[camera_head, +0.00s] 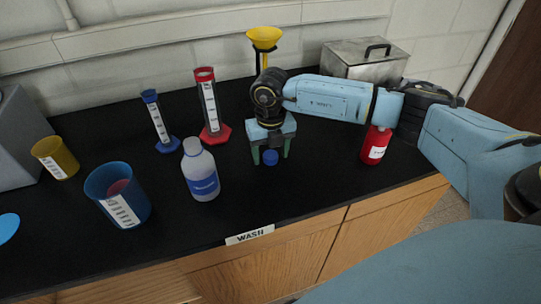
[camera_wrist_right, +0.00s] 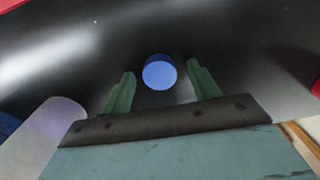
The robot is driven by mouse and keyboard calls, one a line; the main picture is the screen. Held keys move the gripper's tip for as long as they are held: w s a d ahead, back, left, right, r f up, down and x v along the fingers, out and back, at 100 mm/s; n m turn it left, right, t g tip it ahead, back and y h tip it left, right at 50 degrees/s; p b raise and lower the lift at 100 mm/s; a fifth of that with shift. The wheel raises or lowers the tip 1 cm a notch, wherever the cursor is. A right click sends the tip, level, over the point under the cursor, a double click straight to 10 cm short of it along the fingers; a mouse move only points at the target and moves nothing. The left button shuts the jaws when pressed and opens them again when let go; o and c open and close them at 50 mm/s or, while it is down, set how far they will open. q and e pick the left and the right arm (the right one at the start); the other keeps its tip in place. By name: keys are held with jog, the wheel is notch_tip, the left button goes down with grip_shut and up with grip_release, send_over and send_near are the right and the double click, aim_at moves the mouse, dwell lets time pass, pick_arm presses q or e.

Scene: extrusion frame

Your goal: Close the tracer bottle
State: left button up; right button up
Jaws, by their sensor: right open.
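A blue cap (camera_head: 270,158) lies on the black bench top. My right gripper (camera_head: 271,152) is above it, pointing down and open, with its green fingers on either side. In the right wrist view the blue cap (camera_wrist_right: 160,72) shows between and just beyond the spread fingertips (camera_wrist_right: 160,72), not gripped. A whitish bottle (camera_head: 200,172) with a blue label stands upright to the left of the gripper, with no coloured cap visible on its neck. Its pale body also shows at the lower left of the right wrist view (camera_wrist_right: 55,125). My left gripper is not in view.
A red bottle (camera_head: 375,148) stands right of the gripper, under my arm. A blue beaker (camera_head: 117,196), a yellow beaker (camera_head: 55,158) and blue (camera_head: 158,122) and red (camera_head: 209,108) cylinders stand left. A yellow funnel (camera_head: 264,38) and metal box (camera_head: 365,62) are behind.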

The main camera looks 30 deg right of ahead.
aim_at(271, 155)
jog(key=c, duration=1.1)
jog(key=shift+o, duration=0.2)
jog(key=shift+r, duration=0.1)
notch_tip(271, 155, up, 10)
